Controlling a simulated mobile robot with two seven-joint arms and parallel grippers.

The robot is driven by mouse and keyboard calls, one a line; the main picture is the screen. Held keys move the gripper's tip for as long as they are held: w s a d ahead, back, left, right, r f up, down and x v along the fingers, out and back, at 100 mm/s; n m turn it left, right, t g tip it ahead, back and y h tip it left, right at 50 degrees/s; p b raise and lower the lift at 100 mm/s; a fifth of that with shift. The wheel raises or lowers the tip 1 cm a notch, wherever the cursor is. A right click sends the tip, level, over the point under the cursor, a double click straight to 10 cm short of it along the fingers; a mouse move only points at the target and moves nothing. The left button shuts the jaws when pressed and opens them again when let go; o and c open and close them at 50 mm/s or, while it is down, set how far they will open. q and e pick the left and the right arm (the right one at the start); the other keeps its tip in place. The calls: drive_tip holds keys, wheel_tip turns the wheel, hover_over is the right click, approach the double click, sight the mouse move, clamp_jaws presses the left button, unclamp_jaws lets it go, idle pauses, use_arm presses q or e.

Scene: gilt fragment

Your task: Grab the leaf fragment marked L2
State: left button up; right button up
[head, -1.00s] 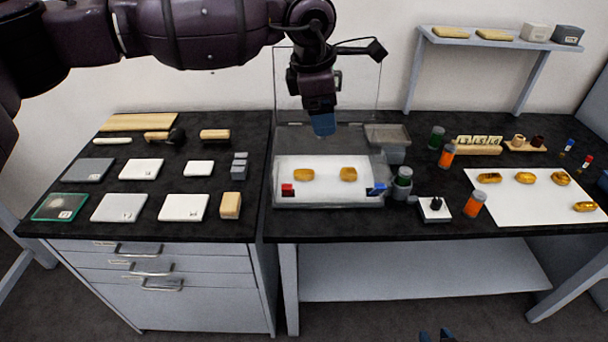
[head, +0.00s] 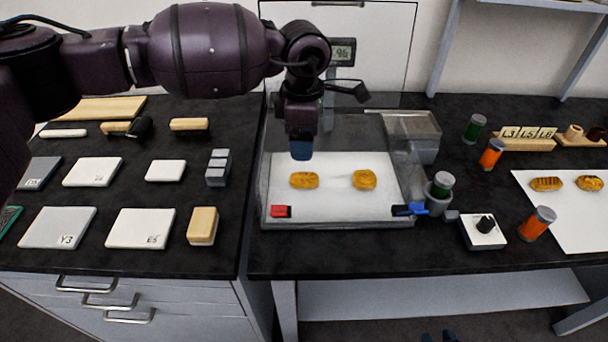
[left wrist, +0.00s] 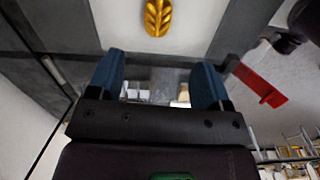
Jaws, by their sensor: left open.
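Two golden leaf fragments lie apart on the white floor of a clear-walled case (head: 330,224): a left one (head: 304,180) and a right one (head: 364,179). No L2 mark is readable on either. My left gripper (head: 300,152) points down over the back left of the case, a little above and behind the left fragment. In the left wrist view my left gripper (left wrist: 158,78) has its blue fingers wide apart with nothing between them. One leaf fragment (left wrist: 158,16), with raised veins, shows ahead of the fingers at the top edge. My right gripper is not in view.

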use_arm(q)
hover_over(301, 175)
drive_tip(key=f, duration=0.4)
drive_tip(key=shift+s+d+f, duration=0.25)
drive_tip(key=shift+s+f, duration=0.05)
drive_tip(key=shift+f, duration=0.1)
drive_tip(key=shift+w+a+f+b, duration=0.15)
drive_tip(key=shift+f+b, duration=0.2)
drive_tip(key=shift+f, duration=1.15)
drive_tip(key=shift+w+a+f+b, duration=0.1)
drive_tip(key=shift+f+b, duration=0.25)
drive_tip(key=shift+f, duration=1.15)
drive_tip(key=c, duration=1)
